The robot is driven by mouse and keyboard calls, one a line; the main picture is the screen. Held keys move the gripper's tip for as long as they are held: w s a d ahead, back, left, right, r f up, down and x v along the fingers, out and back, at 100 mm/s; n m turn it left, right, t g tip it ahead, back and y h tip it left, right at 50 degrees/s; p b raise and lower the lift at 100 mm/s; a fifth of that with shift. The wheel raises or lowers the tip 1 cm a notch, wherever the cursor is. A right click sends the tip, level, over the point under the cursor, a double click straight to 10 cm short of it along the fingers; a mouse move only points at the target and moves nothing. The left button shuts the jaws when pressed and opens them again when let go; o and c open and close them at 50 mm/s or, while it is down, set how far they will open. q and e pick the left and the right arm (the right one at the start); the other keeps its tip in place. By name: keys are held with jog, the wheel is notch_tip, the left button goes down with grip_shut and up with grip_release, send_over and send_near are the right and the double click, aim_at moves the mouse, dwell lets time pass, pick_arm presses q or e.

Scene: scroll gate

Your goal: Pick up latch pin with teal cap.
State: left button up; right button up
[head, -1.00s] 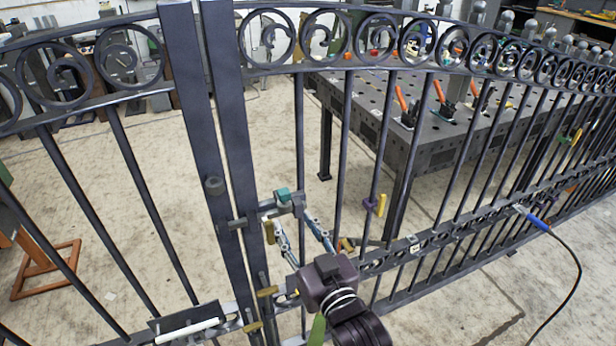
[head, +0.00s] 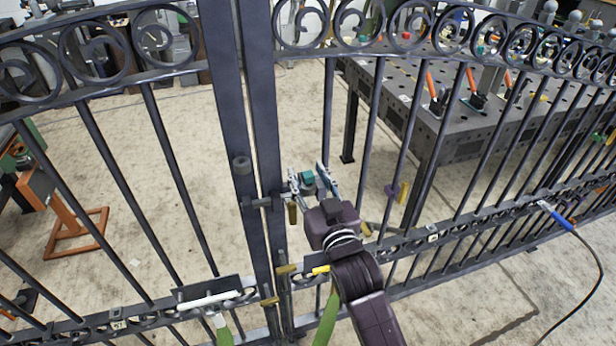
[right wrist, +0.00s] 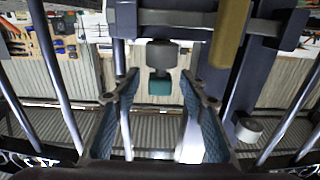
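The latch pin with the teal cap (head: 307,180) sits at the gate's latch, beside the dark double posts in the head view. In the right wrist view the teal cap (right wrist: 160,87) shows at the end of a grey cylinder, near the picture's middle. My right gripper (head: 308,176) is open, with one finger on each side of the cap. In the right wrist view the fingers (right wrist: 161,97) stand apart, with a visible gap on both sides of the cap. The pin's lower part is not clear. My left gripper is not in view.
Gate posts (head: 233,130) stand just left of the pin, with upright bars around it. A brass-coloured piece (right wrist: 231,35) hangs close by the latch. A perforated steel table (head: 455,115) stands behind.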

grip_shut()
jog(key=shift+r, duration=0.15)
